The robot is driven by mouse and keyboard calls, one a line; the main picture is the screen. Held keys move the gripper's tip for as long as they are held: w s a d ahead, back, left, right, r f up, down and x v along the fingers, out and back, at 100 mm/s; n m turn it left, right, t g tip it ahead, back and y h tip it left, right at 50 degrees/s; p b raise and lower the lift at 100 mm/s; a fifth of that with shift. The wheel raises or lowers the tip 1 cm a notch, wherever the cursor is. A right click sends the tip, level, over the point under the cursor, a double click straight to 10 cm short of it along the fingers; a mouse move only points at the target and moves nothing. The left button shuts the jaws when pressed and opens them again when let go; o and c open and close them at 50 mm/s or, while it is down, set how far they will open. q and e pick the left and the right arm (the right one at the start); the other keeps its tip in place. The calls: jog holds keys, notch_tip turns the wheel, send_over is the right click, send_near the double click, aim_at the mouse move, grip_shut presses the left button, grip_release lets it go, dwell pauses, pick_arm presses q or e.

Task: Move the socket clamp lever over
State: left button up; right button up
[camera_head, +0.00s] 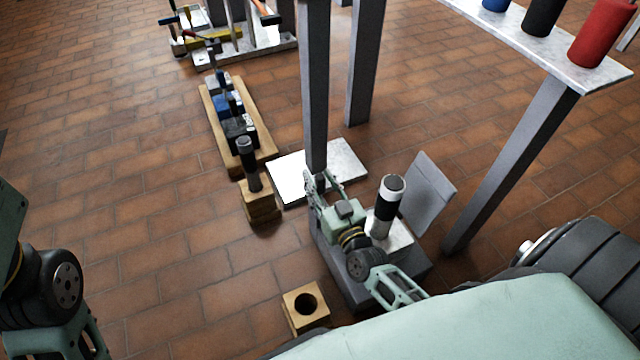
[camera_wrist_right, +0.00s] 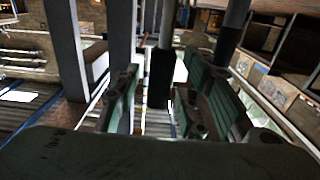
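My right gripper (camera_head: 322,182) is at the foot of a grey upright post, above a grey base block (camera_head: 345,278). In the right wrist view its two green fingers (camera_wrist_right: 162,98) stand apart. A dark, block-like grip on a thin rod, which looks like the clamp lever (camera_wrist_right: 160,78), shows between them. I cannot tell whether either finger touches it. In the head view the lever and socket are mostly hidden by the gripper and post. Only part of my left arm shows at the left edge; its gripper is out of view.
A black-and-silver cylinder (camera_head: 384,212) stands beside my right gripper, near a tilted grey plate (camera_head: 428,190). A wooden block with a hole (camera_head: 305,307) and one holding a black peg (camera_head: 250,165) are on the floor. A shelf (camera_head: 545,48) with canisters is at upper right. Floor at left is clear.

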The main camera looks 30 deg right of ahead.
grip_shut()
dwell(0.3)
dwell(0.3)
